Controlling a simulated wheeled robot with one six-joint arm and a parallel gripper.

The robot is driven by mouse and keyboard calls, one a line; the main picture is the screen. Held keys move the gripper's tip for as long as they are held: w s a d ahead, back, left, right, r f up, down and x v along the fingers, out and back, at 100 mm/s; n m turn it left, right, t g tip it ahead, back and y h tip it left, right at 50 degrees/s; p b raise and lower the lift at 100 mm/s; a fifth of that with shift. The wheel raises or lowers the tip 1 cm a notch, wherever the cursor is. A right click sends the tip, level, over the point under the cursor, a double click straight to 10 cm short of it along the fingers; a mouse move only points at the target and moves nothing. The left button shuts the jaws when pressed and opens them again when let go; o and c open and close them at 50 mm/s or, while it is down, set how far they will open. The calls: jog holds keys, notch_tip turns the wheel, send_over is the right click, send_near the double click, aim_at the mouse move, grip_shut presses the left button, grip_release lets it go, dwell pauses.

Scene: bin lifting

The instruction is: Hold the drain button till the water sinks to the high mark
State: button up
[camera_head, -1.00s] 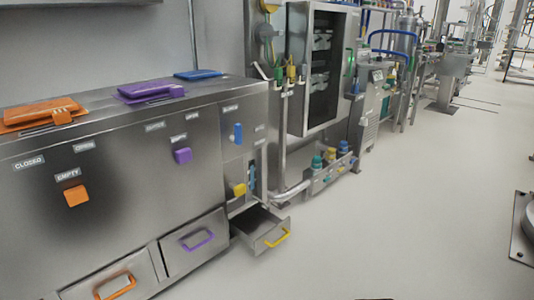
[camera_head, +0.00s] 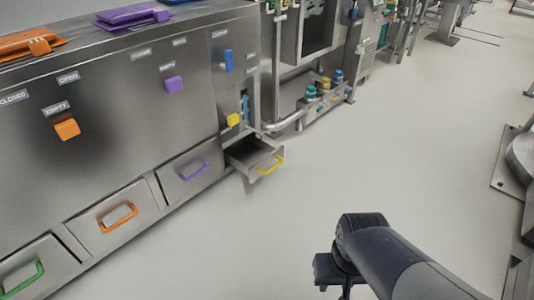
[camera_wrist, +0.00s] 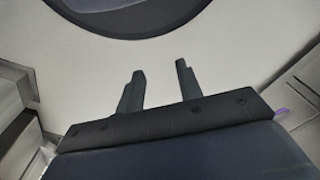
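The steel cabinet (camera_head: 110,110) carries several coloured knobs. An orange knob (camera_head: 67,128) sits under an "EMPTY" label, and a purple knob (camera_head: 173,84) sits under another label. A blue handle (camera_head: 228,61) is at the right end, above a yellow knob (camera_head: 233,120). A narrow blue strip (camera_head: 245,108) beside the yellow knob may be a water gauge; its marks are too small to read. My gripper (camera_wrist: 160,70) shows two dark fingers apart, with nothing between them. In the head view, my arm is at the lower right, over the floor and well away from the cabinet.
A drawer with a yellow handle (camera_head: 268,165) stands pulled out below the yellow knob. Drawers with purple (camera_head: 192,170), orange (camera_head: 118,217) and green (camera_head: 22,280) handles are shut. Pipes and a low unit with coloured caps (camera_head: 325,88) stand beyond. The floor (camera_head: 400,130) is clear in the middle.

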jog(key=c, duration=0.3)
jog(key=shift+w+f+m+g+y, duration=0.15)
jog(key=shift+m+g+y, duration=0.25)
jog(key=shift+m, duration=0.2)
jog(key=shift+c, duration=0.8)
jog(key=m+y, duration=0.1)
jog(key=w+m+g+y+p, duration=0.1)
jog(key=m, duration=0.1)
jog(key=shift+a+f, duration=0.1)
jog(key=shift+f, duration=0.25)
grip_shut()
jog(key=w+d+f+m+t+y+p, duration=0.2)
jog(key=w+d+f+m+t+y, duration=0.2)
jog(key=w+d+m+t+y, duration=0.85)
jog(key=s+d+f+m+t+h, duration=0.2)
jog(key=d+f+m+t+h, duration=0.1)
jog(key=d+f+m+h, duration=0.2)
jog(key=s+d+f+m+t+h+p, duration=0.1)
jog(key=s+d+f+m+t+h, duration=0.1)
jog(key=d+f+m+h, duration=0.3)
jog(key=d+m+t+h, duration=0.1)
jog(key=d+m+h, duration=0.3)
jog(key=d+m, duration=0.3)
jog(key=shift+s+d+m+t, duration=0.35)
jog(key=shift+m, duration=0.1)
